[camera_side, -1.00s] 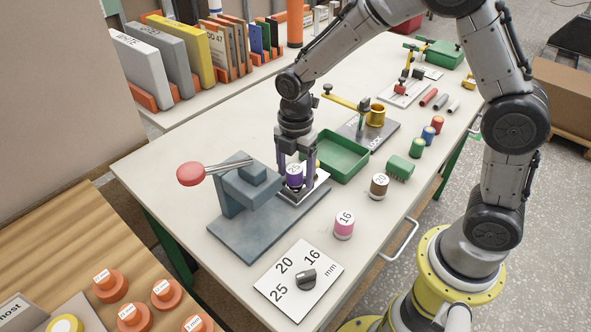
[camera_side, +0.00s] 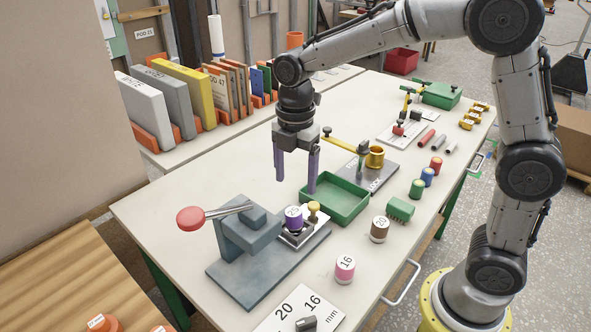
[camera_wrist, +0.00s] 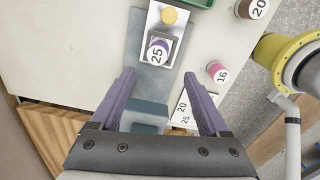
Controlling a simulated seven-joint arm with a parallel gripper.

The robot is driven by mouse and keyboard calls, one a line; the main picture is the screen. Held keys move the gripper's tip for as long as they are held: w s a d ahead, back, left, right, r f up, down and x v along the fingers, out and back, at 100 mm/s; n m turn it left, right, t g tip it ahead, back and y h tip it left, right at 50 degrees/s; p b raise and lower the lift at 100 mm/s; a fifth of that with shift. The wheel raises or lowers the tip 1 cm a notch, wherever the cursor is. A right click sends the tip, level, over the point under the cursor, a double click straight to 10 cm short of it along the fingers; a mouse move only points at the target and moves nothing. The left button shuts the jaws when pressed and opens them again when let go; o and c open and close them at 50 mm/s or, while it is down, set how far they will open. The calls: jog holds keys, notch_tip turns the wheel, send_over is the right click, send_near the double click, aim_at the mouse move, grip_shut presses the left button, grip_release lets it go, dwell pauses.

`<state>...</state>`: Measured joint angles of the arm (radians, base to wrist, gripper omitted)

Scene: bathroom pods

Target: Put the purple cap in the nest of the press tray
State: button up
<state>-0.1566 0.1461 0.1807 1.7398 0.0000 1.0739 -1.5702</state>
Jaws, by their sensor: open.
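The purple cap (camera_side: 293,217), marked 25 on its white top, stands upright in the nest of the press tray (camera_side: 299,237). It also shows in the wrist view (camera_wrist: 157,51), inside the square dark nest, with the tray's yellow knob (camera_wrist: 169,16) beside it. The tray is on the base of the blue-grey press (camera_side: 241,229), on the side away from the red-knobbed lever. My gripper (camera_side: 296,187) is open and empty, raised above the table behind the cap, with its purple fingers spread and clear of it.
A green open bin (camera_side: 336,201) stands just behind the tray. A pink cap marked 16 (camera_side: 344,268) and a brown cap marked 20 (camera_side: 379,229) stand to the right. A dial plate (camera_side: 287,316) lies in front.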

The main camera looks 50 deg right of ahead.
jog(key=s+d+r+m+t, duration=0.35)
jog(key=s+r+m, duration=0.35)
jog(key=s+m, duration=0.4)
jog(key=s+d+f+m+t, duration=0.1)
jog(key=s+d+m+t, duration=0.1)
jog(key=s+m, duration=0.6)
jog(key=shift+s+d+f+m, duration=0.25)
jog(key=shift+s+m, duration=0.15)
jog(key=shift+s, duration=0.8)
jog(key=shift+r, duration=0.1)
